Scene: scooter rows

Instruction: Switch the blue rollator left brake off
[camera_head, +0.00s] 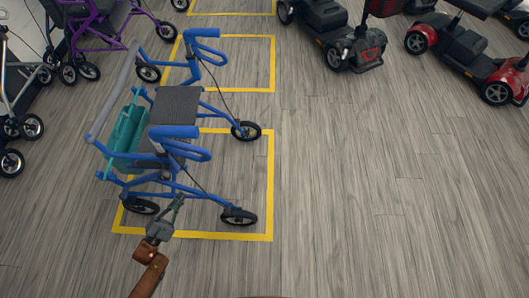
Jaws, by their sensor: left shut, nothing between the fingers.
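The blue rollator (128,182) stands on the floor at the left, with a dark seat (175,105) and a teal bag (126,130). Its near handle grip (173,132) has a blue looped brake lever (188,151) below it. The far handle grip (203,33) has a similar lever (213,56). I cannot tell the brake's setting from this view. My left gripper (180,200) is shut and empty, in front of the near side of the frame and below the near lever in the picture. My right gripper is not in view.
Yellow floor lines (271,190) mark bays around the rollator. A purple rollator (98,28) and a grey-framed walker (12,95) stand at the left. Dark and red scooters (340,40) stand at the top right. The wooden floor (380,200) at the right is clear.

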